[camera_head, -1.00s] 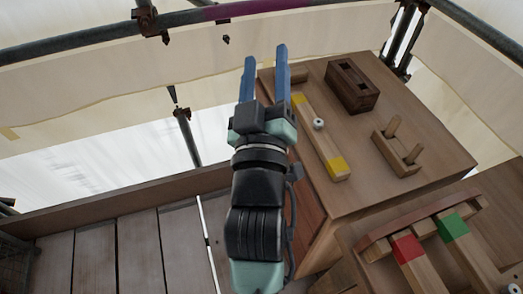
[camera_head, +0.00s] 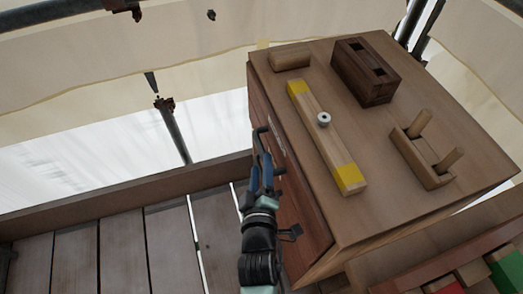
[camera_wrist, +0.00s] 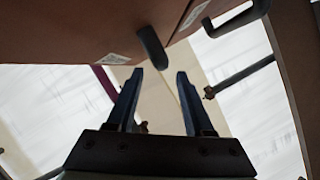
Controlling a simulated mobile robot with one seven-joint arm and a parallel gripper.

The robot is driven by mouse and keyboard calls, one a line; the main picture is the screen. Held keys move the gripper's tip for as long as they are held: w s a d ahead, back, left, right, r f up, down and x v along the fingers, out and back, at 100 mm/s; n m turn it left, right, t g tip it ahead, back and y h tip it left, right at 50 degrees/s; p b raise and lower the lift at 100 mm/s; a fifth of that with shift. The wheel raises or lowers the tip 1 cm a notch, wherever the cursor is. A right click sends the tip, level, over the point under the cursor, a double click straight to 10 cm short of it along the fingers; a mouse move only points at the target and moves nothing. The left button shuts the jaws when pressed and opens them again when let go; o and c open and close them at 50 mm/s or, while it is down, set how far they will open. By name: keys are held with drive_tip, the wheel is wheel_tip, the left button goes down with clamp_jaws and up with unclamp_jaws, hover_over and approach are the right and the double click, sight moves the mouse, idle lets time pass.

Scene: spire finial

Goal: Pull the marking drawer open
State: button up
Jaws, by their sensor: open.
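The wooden cabinet (camera_head: 300,215) has drawer fronts on its left side, with a dark bar handle (camera_head: 259,136) sticking out near a small pale label (camera_head: 279,142). My gripper (camera_head: 261,162) is open and empty beside that front, its blue fingers pointing up toward the handle. In the wrist view, one dark handle (camera_wrist: 152,47) stands just beyond the gap between my fingertips (camera_wrist: 160,76), not visibly gripped. A second dark handle (camera_wrist: 238,18) is at the upper right. Two pale labels show on the fronts, too small to read, so I cannot tell which is the marking drawer. Both fronts look shut.
On the cabinet top lie a yellow-ended bar (camera_head: 322,130), a dark slotted block (camera_head: 366,72), a pegged wooden holder (camera_head: 425,155) and a short wooden piece (camera_head: 291,60). A bench with red and green pieces (camera_head: 508,268) is at the lower right. Plank floor (camera_head: 110,245) lies left.

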sight(261, 149)
drive_tip(key=shift+b+x, duration=0.35)
drive_tip(key=shift+x, duration=2.8)
clamp_jaws()
